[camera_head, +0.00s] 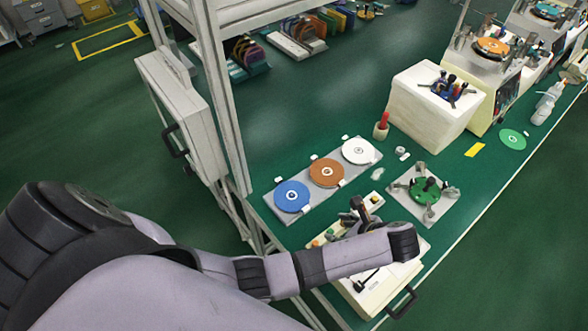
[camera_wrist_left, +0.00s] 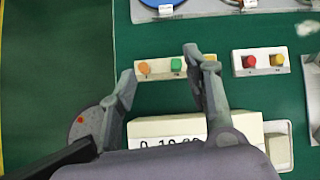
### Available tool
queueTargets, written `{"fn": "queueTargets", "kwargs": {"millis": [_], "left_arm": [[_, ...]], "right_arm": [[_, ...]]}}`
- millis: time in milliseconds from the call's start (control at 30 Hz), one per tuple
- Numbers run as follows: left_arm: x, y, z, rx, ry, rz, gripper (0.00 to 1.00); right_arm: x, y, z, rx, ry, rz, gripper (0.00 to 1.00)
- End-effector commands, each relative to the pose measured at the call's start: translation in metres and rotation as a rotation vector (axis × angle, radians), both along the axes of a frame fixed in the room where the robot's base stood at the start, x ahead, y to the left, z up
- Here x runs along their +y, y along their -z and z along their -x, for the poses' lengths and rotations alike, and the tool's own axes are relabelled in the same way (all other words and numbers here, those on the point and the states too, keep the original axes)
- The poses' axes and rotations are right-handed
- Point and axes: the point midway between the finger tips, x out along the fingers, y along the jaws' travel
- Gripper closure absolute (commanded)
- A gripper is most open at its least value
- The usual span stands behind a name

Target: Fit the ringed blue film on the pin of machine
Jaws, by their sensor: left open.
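The blue film (camera_head: 291,195) is a round disc with a pale ring at its centre. It lies at the near left end of a grey tray (camera_head: 307,210), beside an orange-brown disc (camera_head: 326,172) and a white disc (camera_head: 361,151). Its edge shows at the top of the left wrist view (camera_wrist_left: 163,3). My left gripper (camera_head: 362,207) is open and empty, to the right of the blue film. In the wrist view its fingers (camera_wrist_left: 160,62) are spread over a button strip. A machine (camera_head: 444,109) with dark upright parts on top stands at the back. My right gripper is out of view.
A green round plate (camera_head: 425,190) with knobs sits on a grey base right of the tray. A red-topped holder (camera_head: 381,127), a yellow strip (camera_head: 475,150) and a bottle (camera_head: 547,103) stand or lie behind. A white frame post (camera_head: 230,100) rises at left.

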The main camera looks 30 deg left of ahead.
Motion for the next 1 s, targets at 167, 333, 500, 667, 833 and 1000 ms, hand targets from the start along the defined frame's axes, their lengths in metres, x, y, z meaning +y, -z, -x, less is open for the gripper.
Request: {"fn": "queueTargets", "kwargs": {"millis": [167, 333, 500, 667, 833, 1000], "left_arm": [[0.004, -0.012, -0.02, 0.037, 0.093, -0.126, 0.55], [0.02, 0.008, -0.026, 0.041, 0.1, -0.138, 0.55], [0.039, 0.03, -0.033, 0.039, 0.099, -0.135, 0.55], [0.055, 0.048, -0.038, 0.039, 0.099, -0.134, 0.55], [0.071, 0.064, -0.044, 0.038, 0.099, -0.133, 0.55], [0.082, 0.071, -0.047, 0.039, 0.099, -0.132, 0.55]], "right_arm": [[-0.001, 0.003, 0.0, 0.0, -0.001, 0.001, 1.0], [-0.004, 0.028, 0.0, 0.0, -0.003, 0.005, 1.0], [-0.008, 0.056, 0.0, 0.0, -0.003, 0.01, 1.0], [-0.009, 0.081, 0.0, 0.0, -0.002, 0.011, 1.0], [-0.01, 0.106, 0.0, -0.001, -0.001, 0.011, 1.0], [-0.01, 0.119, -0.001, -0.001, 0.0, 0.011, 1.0]]}}
